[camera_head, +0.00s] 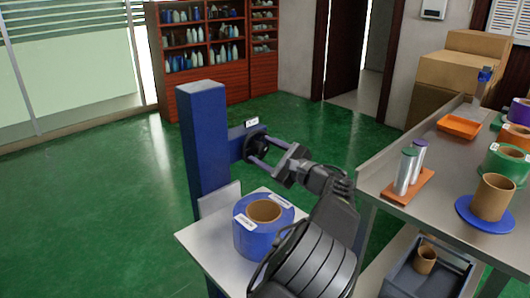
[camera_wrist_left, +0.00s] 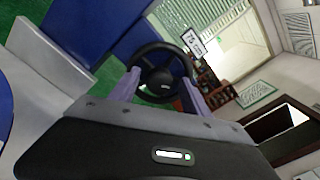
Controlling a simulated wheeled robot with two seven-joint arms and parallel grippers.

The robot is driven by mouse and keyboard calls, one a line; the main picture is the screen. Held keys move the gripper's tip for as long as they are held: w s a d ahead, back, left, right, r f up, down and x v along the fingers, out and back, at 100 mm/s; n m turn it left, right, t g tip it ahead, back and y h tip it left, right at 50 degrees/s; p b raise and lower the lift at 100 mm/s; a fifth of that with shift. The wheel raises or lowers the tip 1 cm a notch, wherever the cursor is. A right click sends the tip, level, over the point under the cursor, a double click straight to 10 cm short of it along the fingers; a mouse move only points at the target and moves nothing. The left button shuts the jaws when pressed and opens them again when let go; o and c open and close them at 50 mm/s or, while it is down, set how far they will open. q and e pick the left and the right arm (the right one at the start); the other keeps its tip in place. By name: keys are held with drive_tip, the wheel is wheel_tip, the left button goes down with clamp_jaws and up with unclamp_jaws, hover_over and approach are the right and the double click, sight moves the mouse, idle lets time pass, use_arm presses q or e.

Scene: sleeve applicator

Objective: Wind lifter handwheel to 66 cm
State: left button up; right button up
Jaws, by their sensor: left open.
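The lifter is a blue column (camera_head: 203,150) with a grey platform (camera_head: 200,240) low at its front. The black handwheel (camera_head: 253,149) sits on a blue bracket at the column's right side, and it also shows in the left wrist view (camera_wrist_left: 150,53). My left gripper (camera_head: 262,152) is at the wheel, its two purple fingers apart on either side of the rim. I cannot tell if they touch it. A small white height display (camera_head: 252,122) stands above the wheel; it also shows in the left wrist view (camera_wrist_left: 193,41), tilted, its digits looking like 75.
A blue roll (camera_head: 248,238) with a cardboard core sits on the platform. A grey bench (camera_head: 420,185) at the right holds an orange tray (camera_head: 459,126), cylinders and several rolls. A grey bin (camera_head: 405,278) is below. Green floor (camera_head: 90,215) is free at the left.

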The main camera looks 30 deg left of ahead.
use_arm(q)
drive_tip(key=shift+d, duration=0.1)
drive_tip(key=v, duration=0.7)
drive_tip(key=shift+s+d, duration=0.15)
drive_tip(key=shift+d, duration=0.15)
